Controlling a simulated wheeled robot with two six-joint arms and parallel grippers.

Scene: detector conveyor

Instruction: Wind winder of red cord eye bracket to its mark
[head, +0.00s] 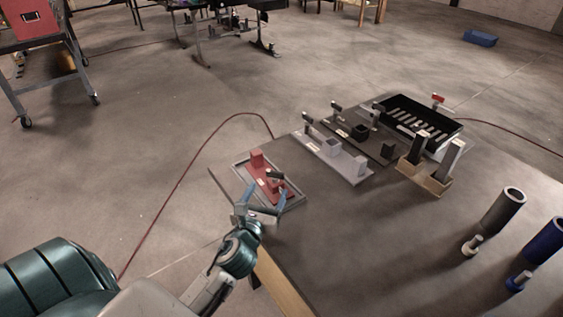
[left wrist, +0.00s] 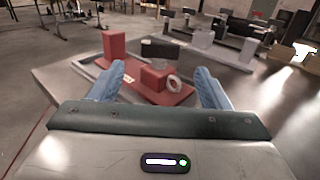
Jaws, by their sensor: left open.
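The red cord eye bracket (head: 270,181) sits in a grey tray (head: 294,203) at the left corner of the table. My left gripper (head: 264,196) is at the near side of the red bracket. I cannot make out the mark.
A light grey bracket (head: 335,156) and a black bracket (head: 378,147) stand to the right. Behind is a black slotted tray (head: 420,122); a tan holder (head: 425,178) holds upright pieces. Black (head: 503,210) and blue (head: 546,241) cylinders stand at right. The table's front middle is clear.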

